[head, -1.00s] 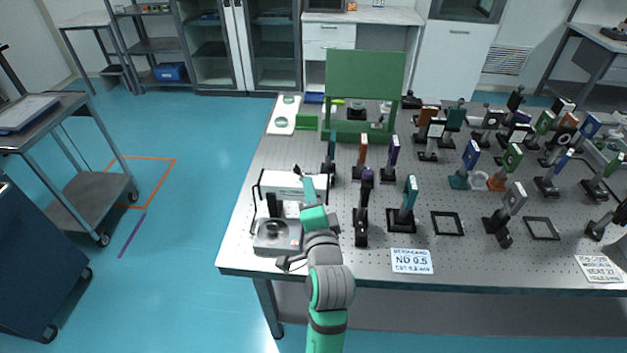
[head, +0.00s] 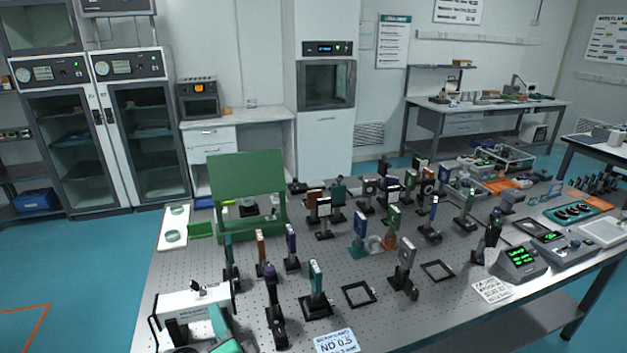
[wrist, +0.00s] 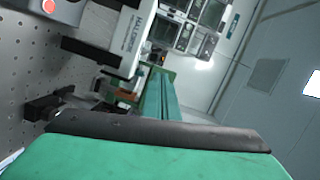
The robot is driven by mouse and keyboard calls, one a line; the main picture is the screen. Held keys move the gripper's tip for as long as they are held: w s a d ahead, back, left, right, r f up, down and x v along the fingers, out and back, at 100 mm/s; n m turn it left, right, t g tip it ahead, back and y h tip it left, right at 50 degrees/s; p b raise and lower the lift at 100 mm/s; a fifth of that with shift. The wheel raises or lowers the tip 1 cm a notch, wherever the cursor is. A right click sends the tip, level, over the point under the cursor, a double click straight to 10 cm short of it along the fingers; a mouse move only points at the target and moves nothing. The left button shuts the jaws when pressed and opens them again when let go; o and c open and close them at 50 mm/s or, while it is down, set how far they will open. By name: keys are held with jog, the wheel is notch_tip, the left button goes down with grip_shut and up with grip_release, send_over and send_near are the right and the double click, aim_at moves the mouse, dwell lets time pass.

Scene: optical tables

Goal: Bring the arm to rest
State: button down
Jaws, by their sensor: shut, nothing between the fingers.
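My gripper (head: 217,320) shows at the lower left of the head view, green and pointing away from the camera. It is shut and empty, in front of a white bench instrument (head: 190,300) near the front left corner of the optical table (head: 180,262). I cannot tell whether it touches the instrument. Most of my arm is below the head view.
Many post-mounted optics stand on the table, the nearest being a purple-topped post (head: 272,300) and a teal-plate mount (head: 316,285). A green panel (head: 248,180) stands at the back left. A card reading ND 0.5 (head: 338,342) lies at the front edge. Open blue floor (head: 90,260) is at left.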

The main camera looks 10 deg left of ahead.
jog(key=s+d+f+n+t+h, duration=0.1)
jog(key=s+d+f+h, duration=0.2)
jog(key=s+d+f, duration=0.4)
jog(key=s+d+f+t+h, duration=0.1)
jog(key=s+d+f+h, duration=0.3)
jog(key=d+f, duration=0.55)
jog(key=s+d+f+n+h, duration=0.1)
jog(key=s+d+n+h, duration=0.1)
jog(key=s, duration=0.9)
jog(key=s+d+f+n+h, duration=0.1)
jog(key=s+d+f+n, duration=0.1)
jog(key=s+d+n, duration=0.2)
jog(key=s+d, duration=0.3)
jog(key=s, duration=0.3)
jog(key=shift+s+d+n+h, duration=0.15)
jog(key=shift+s+n+h, duration=0.2)
jog(key=shift+n+h, duration=0.05)
